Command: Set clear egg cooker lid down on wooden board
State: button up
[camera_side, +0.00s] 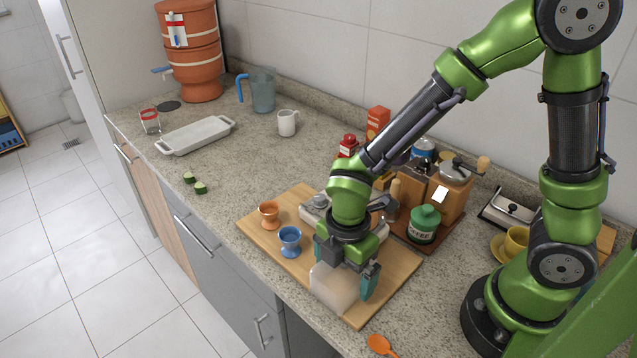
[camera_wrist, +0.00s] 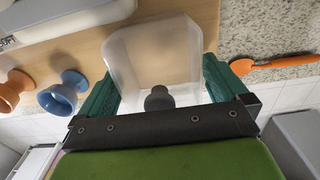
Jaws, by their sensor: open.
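The clear egg cooker lid (camera_side: 334,287) is a frosted, box-like cover at the front right part of the wooden board (camera_side: 376,309). In the wrist view the lid (camera_wrist: 152,50) has its dark round knob between my fingers. My gripper (camera_side: 345,277) is open, with one teal finger on each side of the lid. The lid appears to rest on the board. I cannot tell whether the fingers touch it. The egg cooker base (camera_side: 316,208), pale and low, stands behind on the board, partly hidden by my arm.
An orange egg cup (camera_side: 269,214) and a blue egg cup (camera_side: 290,241) stand on the board left of my gripper. A green coffee jar (camera_side: 424,223) and wooden grinder (camera_side: 449,190) stand behind right. An orange spoon (camera_side: 380,344) lies beyond the board's front corner. The counter's left middle is mostly clear.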

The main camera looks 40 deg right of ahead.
notch_tip(320, 180, up, 10)
jog(key=shift+r, duration=0.15)
jog(key=s+d+r+m+t+y, duration=0.2)
jog(key=d+r+m+t, duration=0.5)
jog(key=m, duration=1.5)
jog(key=s+d+r, duration=0.1)
jog(key=d+r, duration=0.2)
jog(key=d, duration=0.1)
jog(key=shift+d+r, duration=0.2)
jog(key=shift+d, duration=0.05)
